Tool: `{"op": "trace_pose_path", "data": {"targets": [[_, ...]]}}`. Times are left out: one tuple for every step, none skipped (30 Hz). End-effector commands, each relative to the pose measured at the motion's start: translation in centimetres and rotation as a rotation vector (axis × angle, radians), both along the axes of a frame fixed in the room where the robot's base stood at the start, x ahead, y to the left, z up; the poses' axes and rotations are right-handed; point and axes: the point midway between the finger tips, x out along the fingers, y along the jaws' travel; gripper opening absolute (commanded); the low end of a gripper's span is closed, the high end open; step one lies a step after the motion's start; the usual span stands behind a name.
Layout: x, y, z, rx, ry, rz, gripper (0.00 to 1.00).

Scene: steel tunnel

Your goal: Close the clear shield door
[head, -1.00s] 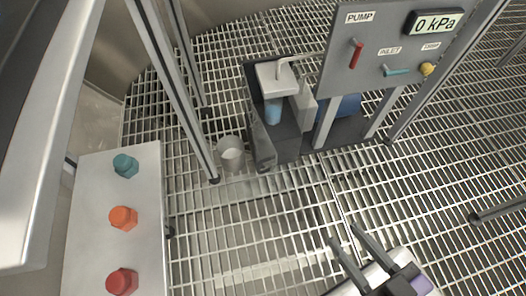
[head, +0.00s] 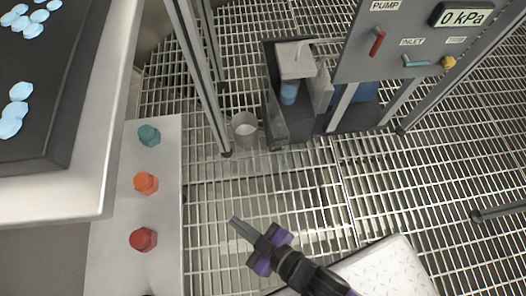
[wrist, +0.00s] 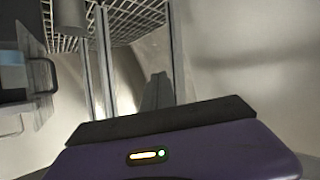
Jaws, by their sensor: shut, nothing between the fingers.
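A see-through pane with a grey edge (head: 276,122), which looks like the clear shield door, stands upright at the left front of the pump stand. Its full outline is faint against the grating, and I cannot tell its exact angle. A blue-filled clear vessel (head: 289,92) sits under a pale block behind it. My gripper (head: 238,226) is shut and empty, pointing up-left over the grating, nearer than the pane and apart from it. In the wrist view, the purple gripper body (wrist: 190,152) fills the bottom; the pane cannot be made out there.
A white cup (head: 245,128) stands left of the pane, beside a metal post (head: 200,85). The pump panel (head: 405,45) reads 0 kPa. A pale box with teal, orange and red knobs (head: 145,183) and a dark tray (head: 60,110) are at left.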

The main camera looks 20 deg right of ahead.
Motion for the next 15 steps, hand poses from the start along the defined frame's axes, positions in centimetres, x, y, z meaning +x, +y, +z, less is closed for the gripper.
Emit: {"op": "trace_pose_path", "data": {"targets": [[0.6, 2.3, -1.8, -0.052, 0.026, 0.047, 0.00], [0.7, 3.3, -3.1, -0.090, 0.043, 0.070, 0.00], [1.0, 4.6, -4.7, -0.141, 0.065, 0.097, 0.00], [1.2, 5.5, -5.9, -0.183, 0.080, 0.115, 0.00], [1.3, 6.4, -7.1, -0.228, 0.094, 0.133, 0.00], [1.7, 7.4, -8.6, -0.289, 0.111, 0.149, 0.00], [1.9, 8.0, -9.5, -0.337, 0.121, 0.161, 0.00], [2.1, 8.6, -10.5, -0.389, 0.130, 0.170, 0.00], [2.6, 9.2, -11.6, -0.458, 0.137, 0.174, 0.00], [2.9, 9.6, -12.4, -0.513, 0.142, 0.176, 0.00], [3.3, 9.9, -13.0, -0.569, 0.144, 0.173, 0.00], [4.0, 10.1, -13.6, -0.647, 0.141, 0.162, 0.00], [4.5, 10.3, -14.0, -0.706, 0.136, 0.150, 0.00], [5.1, 10.2, -14.1, -0.767, 0.128, 0.132, 0.00], [6.0, 10.1, -14.1, -0.849, 0.113, 0.101, 0.00]]}}
